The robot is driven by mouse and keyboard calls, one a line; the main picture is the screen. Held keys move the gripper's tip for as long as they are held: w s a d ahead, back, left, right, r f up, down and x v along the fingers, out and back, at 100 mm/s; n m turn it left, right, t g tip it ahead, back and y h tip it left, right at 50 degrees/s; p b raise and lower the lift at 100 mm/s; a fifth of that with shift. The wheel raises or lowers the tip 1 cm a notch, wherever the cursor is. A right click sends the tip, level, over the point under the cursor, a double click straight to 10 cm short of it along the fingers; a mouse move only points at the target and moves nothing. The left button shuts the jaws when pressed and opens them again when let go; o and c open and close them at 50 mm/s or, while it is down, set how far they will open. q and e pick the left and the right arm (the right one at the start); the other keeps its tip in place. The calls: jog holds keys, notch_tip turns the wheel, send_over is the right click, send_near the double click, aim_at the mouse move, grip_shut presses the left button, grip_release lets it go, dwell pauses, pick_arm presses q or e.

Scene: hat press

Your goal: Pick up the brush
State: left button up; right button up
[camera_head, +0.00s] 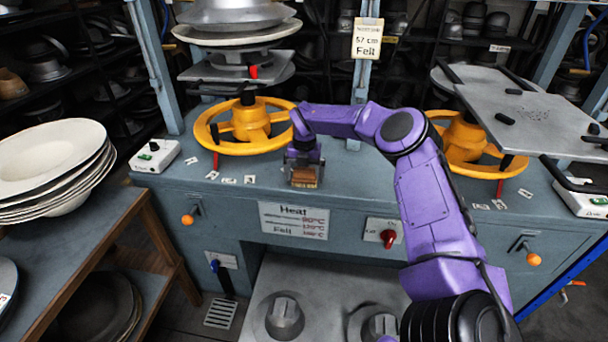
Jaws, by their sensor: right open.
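The brush (304,177) is a small brown block on the blue-grey bench top, near its front edge and left of centre. My right gripper (303,168) is directly above it and points down, with its fingers at the sides of the brush. The gripper is open, and the fingers hide part of the brush. I cannot tell whether the fingers touch it. My left gripper is not in view.
A yellow handwheel (212,133) stands close to the left of my gripper, another (484,166) to the right. A white switch box (155,156) sits at the bench's left. Stacked white dishes (60,150) are at far left. A metal plate (540,118) overhangs the right side.

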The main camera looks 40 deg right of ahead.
aim_at(304, 169)
jog(key=c, duration=1)
notch_tip(304, 169, up, 10)
jog(key=shift+b, duration=0.85)
jog(key=shift+o, duration=1.3)
jog(key=shift+a+f, duration=0.1)
jog(key=shift+c, duration=0.4)
